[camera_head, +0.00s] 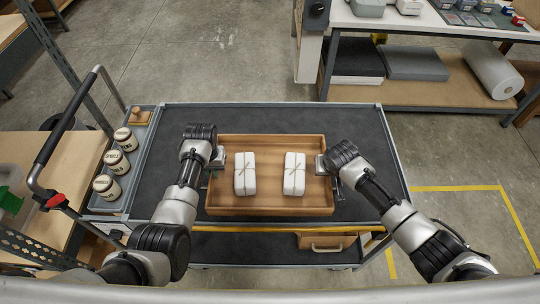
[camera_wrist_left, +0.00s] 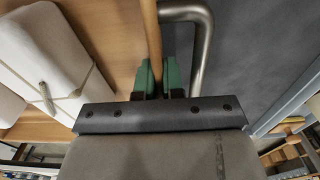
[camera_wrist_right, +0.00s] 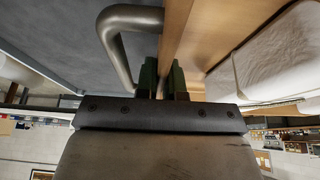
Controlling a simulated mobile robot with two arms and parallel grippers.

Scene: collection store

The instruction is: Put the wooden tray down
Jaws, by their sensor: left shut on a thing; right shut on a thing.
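The wooden tray (camera_head: 270,210) is level over the dark top of the cart (camera_head: 370,135), near its front edge. I cannot tell whether its bottom touches the cart top. Two white tied packages (camera_head: 245,174) (camera_head: 294,174) lie upright side by side in the tray. My left gripper (camera_head: 216,158) is at the tray's left wall; in the left wrist view its green fingers (camera_wrist_left: 158,77) are shut on that wall beside a metal handle (camera_wrist_left: 203,45). My right gripper (camera_head: 323,164) is shut on the right wall, its fingers (camera_wrist_right: 162,80) beside the other handle (camera_wrist_right: 115,40).
Several lidded jars (camera_head: 115,161) and a wooden stamp-like piece (camera_head: 137,116) stand in the cart's left side trough. A wooden drawer or box (camera_head: 325,241) is on the lower shelf. The cart top is clear behind the tray. A workbench (camera_head: 430,95) stands at the back right.

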